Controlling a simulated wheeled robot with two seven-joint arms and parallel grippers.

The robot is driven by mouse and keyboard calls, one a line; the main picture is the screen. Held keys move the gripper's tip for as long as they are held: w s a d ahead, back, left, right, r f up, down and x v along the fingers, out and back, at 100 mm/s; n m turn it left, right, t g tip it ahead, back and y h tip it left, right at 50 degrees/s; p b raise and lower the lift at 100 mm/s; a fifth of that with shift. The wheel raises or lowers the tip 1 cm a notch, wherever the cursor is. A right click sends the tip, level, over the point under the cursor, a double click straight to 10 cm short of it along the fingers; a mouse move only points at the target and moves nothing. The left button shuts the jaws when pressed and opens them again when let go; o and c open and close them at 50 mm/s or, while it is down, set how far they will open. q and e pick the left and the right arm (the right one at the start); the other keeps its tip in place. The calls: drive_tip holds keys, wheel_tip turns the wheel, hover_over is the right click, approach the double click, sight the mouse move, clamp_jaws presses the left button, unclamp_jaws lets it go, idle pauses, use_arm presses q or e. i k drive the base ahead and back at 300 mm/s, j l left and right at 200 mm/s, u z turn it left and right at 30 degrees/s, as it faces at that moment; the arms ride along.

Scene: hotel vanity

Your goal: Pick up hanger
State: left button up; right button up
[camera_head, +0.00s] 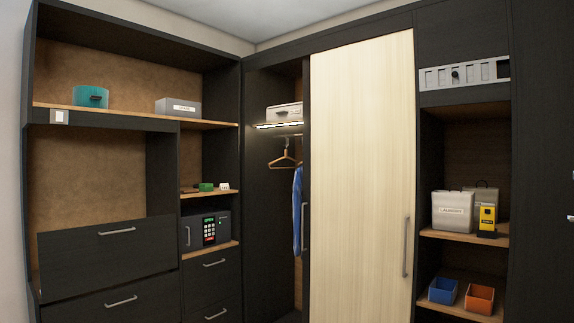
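A wooden hanger (284,160) with a metal hook hangs empty in the open left part of the wardrobe, below a lit shelf (279,125). A blue garment (298,212) hangs just to its right, partly hidden by the sliding door's edge. Neither of my grippers shows in the head view.
A pale sliding door (362,170) covers the wardrobe's right part. Drawers (107,245) and a safe (208,230) stand to the left. Right shelves hold a laundry box (453,211), a yellow device (487,219), a blue bin (442,291) and an orange bin (479,298).

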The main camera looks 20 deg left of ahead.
sight(286, 156)
drive_tip(key=i+j+u, duration=0.55)
drive_tip(key=i, duration=0.25)
drive_tip(key=i+j+u, duration=0.25)
drive_tip(key=i, duration=0.2)
drive_tip(key=i+u, duration=0.3)
drive_tip(key=i+j+z, duration=0.1)
drive_tip(key=i, duration=0.7)
drive_tip(key=i+j, duration=0.15)
drive_tip(key=i, duration=0.65)
drive_tip(key=l+z, duration=0.05)
